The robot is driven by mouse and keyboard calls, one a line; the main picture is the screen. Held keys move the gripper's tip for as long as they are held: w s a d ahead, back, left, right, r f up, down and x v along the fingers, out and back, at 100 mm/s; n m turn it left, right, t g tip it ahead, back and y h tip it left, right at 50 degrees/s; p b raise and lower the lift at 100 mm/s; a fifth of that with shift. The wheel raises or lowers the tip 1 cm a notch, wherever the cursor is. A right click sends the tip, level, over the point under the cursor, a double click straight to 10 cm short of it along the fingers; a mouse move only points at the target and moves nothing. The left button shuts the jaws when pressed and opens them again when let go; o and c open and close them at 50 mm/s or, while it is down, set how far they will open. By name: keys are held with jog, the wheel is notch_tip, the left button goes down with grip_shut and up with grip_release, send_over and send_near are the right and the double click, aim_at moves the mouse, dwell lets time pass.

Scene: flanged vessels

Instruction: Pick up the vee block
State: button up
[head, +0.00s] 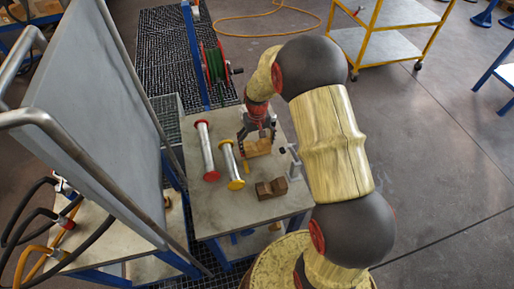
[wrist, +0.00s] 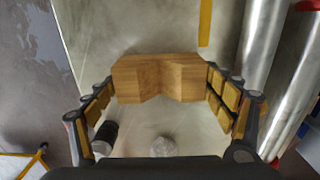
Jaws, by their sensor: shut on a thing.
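A light wooden vee block (head: 258,147) with a V notch is in my gripper (head: 257,138), over the far right part of the grey worktable (head: 215,225). In the wrist view the vee block (wrist: 150,78) sits between the two padded fingers (wrist: 161,84), its notch facing the bottom of the picture. The fingers are shut on its two ends. I cannot tell how far it is above the tabletop. A second, darker brown notched block (head: 270,188) lies on the table nearer to me, apart from the gripper.
A red-ended pipe (head: 206,150) and a yellow-ended pipe (head: 231,165) lie left of the gripper. A small grey bracket (head: 294,162) stands at the table's right edge. A tall grey panel (head: 90,100) rises on the left. The table's near left part is bare.

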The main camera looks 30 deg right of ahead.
aim_at(257, 148)
jog(key=c, duration=0.3)
notch_tip(257, 148, up, 11)
jog(key=p, duration=0.4)
jog(key=s+a+f+p, duration=0.1)
jog(key=s+f+p, duration=0.3)
jog(key=s, duration=0.3)
jog(key=shift+s+a+p, duration=0.3)
jog(key=shift+s+p, duration=0.05)
jog(key=shift+s, duration=0.05)
jog(key=shift+f+b, duration=1.85)
jog(key=shift+f, duration=1.25)
jog(key=shift+f, duration=0.35)
